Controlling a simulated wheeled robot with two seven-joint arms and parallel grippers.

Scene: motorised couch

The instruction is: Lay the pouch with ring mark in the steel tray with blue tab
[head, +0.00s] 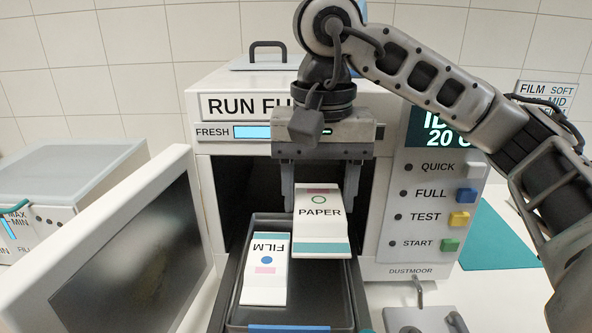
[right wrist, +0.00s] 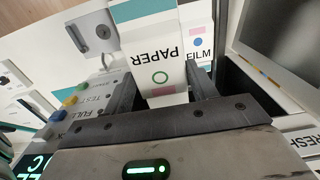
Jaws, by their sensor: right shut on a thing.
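My right gripper (head: 322,185) is shut on the PAPER pouch (head: 320,226), a white pouch with a green ring mark and teal band. It hangs over the right part of a dark steel tray (head: 322,298) with a blue tab (head: 288,328) at its front edge. I cannot tell whether the pouch touches the tray. The FILM pouch (head: 265,270), with a blue dot, lies in the tray's left part. In the right wrist view the PAPER pouch (right wrist: 148,48) sits between the fingers (right wrist: 163,92), with the FILM pouch (right wrist: 199,45) beside it. My left gripper is not in view.
The tray sticks out of a white machine (head: 432,170) with QUICK, FULL, TEST and START buttons. Its open door (head: 125,255) stands left of the tray. A metal latch piece (head: 425,317) is at the front right. A teal mat (head: 497,240) lies on the right.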

